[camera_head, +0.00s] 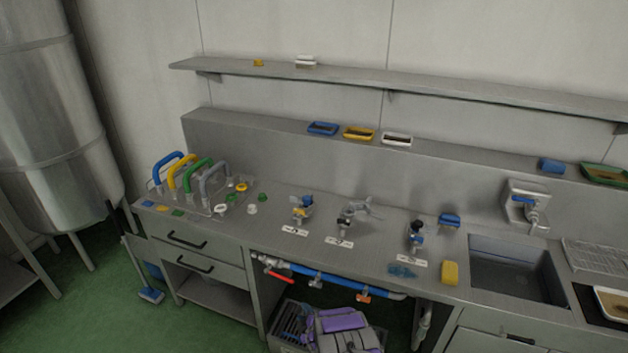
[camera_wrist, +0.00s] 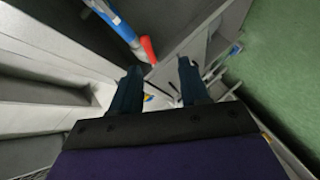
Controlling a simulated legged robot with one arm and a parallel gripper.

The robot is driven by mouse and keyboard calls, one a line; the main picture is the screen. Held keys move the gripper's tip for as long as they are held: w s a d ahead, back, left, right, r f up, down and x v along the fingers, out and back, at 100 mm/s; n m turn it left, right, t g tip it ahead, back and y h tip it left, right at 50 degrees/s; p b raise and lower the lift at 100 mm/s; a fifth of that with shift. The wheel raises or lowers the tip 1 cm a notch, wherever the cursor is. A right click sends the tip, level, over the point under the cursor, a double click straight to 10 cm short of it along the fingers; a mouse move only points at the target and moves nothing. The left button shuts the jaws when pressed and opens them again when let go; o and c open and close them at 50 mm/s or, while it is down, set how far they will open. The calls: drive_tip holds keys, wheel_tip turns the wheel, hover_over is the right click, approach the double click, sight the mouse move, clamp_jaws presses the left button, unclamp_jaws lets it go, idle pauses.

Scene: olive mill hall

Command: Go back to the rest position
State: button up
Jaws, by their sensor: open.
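My gripper (camera_wrist: 158,80) shows in the wrist view with its two dark fingers apart and nothing between them. A red-ended blue pipe shows beyond the fingers, apart from them. In the head view my purple and grey arm (camera_head: 342,330) is low at the bottom middle, in front of the bench's open bay and below the worktop. The fingertips cannot be made out there.
The steel bench (camera_head: 335,262) carries valves, coloured handles, a yellow sponge (camera_head: 450,273) and a sink (camera_head: 515,280). A blue pipe (camera_head: 335,283) with a red lever (camera_head: 279,275) runs under its front edge. Green floor (camera_head: 95,300) is open at left.

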wheel_tip(320, 180, up, 8)
drive_tip(key=w+d+r+m+g+h+b, duration=0.1)
drive_tip(key=w+d+m+g, duration=0.1)
drive_tip(key=w+m, duration=0.1)
drive_tip(key=s+d+r+m+g+h+b, duration=0.1)
drive_tip(key=s+d+r+m+g, duration=0.15)
drive_tip(key=s+r, duration=0.45)
drive_tip(key=s+d+r+m+g+h+b, duration=0.1)
drive_tip(key=s+d+r+m+g+h, duration=0.2)
drive_tip(key=r, duration=0.9)
drive_tip(key=s+d+r+m+g+b, duration=0.15)
drive_tip(key=s+d+r, duration=0.3)
drive_tip(key=s, duration=0.55)
drive_tip(key=s+d+r+m+g, duration=0.1)
drive_tip(key=s+d+r+m, duration=0.15)
drive_tip(key=s+r, duration=0.5)
drive_tip(key=s+d+r+m+g+b, duration=0.1)
drive_tip(key=s+m+g, duration=0.1)
drive_tip(key=s, duration=1.2)
drive_tip(key=s+d+r+m+g+b, duration=0.1)
drive_tip(key=s+d+m+g, duration=0.1)
drive_tip(key=s, duration=1.3)
drive_tip(key=shift+d+r+g, duration=0.3)
drive_tip(key=shift+r, duration=0.1)
drive_tip(key=shift+w, duration=0.1)
